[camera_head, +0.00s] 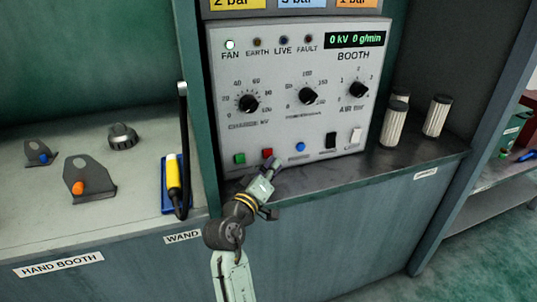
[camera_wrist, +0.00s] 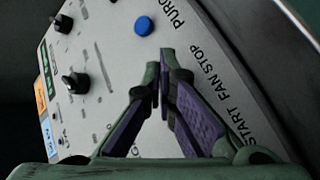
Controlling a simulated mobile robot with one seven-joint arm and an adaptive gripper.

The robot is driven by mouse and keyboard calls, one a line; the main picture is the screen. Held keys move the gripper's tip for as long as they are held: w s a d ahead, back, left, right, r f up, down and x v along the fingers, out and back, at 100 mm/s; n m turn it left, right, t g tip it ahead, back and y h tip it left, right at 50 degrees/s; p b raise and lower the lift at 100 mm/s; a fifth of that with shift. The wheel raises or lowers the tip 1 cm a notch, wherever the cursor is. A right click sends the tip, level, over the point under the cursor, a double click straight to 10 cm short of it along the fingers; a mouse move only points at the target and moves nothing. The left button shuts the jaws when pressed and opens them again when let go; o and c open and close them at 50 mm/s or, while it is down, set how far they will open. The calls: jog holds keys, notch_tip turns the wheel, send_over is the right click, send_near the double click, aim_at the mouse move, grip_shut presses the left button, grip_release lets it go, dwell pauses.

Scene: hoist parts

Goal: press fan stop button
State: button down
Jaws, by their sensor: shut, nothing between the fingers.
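The booth control panel (camera_head: 300,100) is light grey. Its red button (camera_head: 267,153) is low on the panel, between a green button (camera_head: 240,158) and a blue button (camera_head: 300,147). My gripper (camera_head: 274,164) is shut and empty, with its tips just below and right of the red button. I cannot tell whether they touch. In the wrist view, my gripper (camera_wrist: 166,58) points at the panel beside the FAN STOP label (camera_wrist: 213,80), and the red button is hidden behind the fingers. The blue button (camera_wrist: 144,26) shows above the tips. The FAN lamp (camera_head: 230,44) is lit white.
Dark knobs (camera_head: 248,103) stick out above the buttons. Black (camera_head: 331,140) and white (camera_head: 356,135) switches sit at right. Pale ribbed cylinders (camera_head: 437,116) stand right of the panel. A yellow-handled wand (camera_head: 173,173) rests at left, beside grey brackets (camera_head: 88,178).

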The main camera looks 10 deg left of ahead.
jog(key=shift+s+d, duration=0.35)
jog(key=shift+s, duration=0.4)
jog(key=shift+s+d, duration=0.35)
jog(key=shift+s, duration=0.4)
jog(key=shift+s+d, duration=0.35)
jog(key=shift+s, duration=0.4)
